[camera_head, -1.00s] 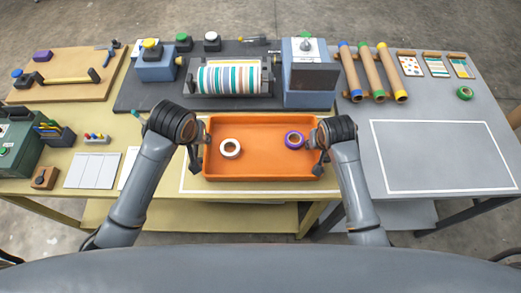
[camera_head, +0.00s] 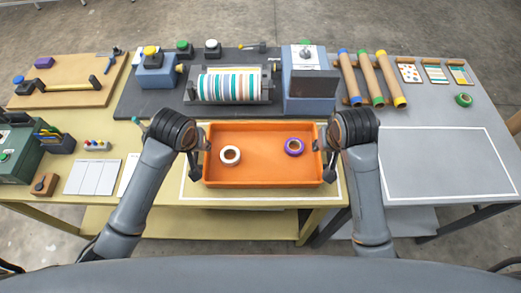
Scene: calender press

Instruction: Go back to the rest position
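An orange tray (camera_head: 262,183) lies inside a white outline on the yellow table. A white tape roll (camera_head: 230,155) lies in its left half and a purple tape roll (camera_head: 294,147) in its right half. My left gripper (camera_head: 196,163) is at the tray's left wall. My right gripper (camera_head: 329,163) is at the tray's right wall. Both are partly hidden by their own wrists, and I cannot tell whether their fingers are open or touch the tray.
A press with a striped roller (camera_head: 230,87) stands behind the tray. Coloured-end tubes (camera_head: 370,78) and a green tape roll (camera_head: 463,100) lie at the back right. The outlined area on the grey table (camera_head: 445,165) is empty. A green box (camera_head: 18,148) stands at the left.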

